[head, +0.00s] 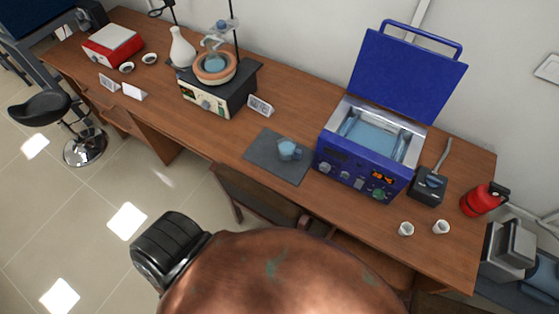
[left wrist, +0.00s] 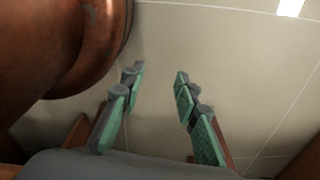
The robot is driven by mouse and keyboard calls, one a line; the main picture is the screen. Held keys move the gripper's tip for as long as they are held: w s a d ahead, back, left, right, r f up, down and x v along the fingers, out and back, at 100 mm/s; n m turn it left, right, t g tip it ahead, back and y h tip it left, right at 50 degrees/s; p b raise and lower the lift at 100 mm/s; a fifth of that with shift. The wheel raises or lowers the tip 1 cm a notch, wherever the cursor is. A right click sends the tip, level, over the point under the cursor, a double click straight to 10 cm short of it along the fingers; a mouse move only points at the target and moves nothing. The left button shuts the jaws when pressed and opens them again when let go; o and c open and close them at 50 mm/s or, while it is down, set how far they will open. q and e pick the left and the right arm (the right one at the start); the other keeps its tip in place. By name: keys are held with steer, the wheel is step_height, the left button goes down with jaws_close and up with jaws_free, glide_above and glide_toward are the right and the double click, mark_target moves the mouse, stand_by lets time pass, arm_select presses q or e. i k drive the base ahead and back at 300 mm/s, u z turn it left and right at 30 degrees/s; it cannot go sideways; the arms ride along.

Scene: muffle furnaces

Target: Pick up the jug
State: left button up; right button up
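A small light-blue jug (head: 287,150) stands upright on a dark grey mat (head: 263,166) on the wooden bench, left of the blue furnace-like box, in the head view. Nothing touches it. My left gripper (left wrist: 160,74) shows in the left wrist view with its two green-padded fingers apart and nothing between them. Pale floor tiles lie beyond the fingers, and the jug is not in that view. Neither gripper shows in the head view. My right gripper is in no view.
An open-lidded blue box (head: 357,166) stands right of the mat. A heating device with glassware (head: 217,93) stands to the left. Two small white cups (head: 406,229) are near the front right edge. A chair (head: 258,195) is against the bench below the mat.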

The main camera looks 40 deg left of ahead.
mark_target(290, 152)
steer(key=u, duration=0.6)
steer(key=i, duration=0.25)
steer(key=u, duration=0.55)
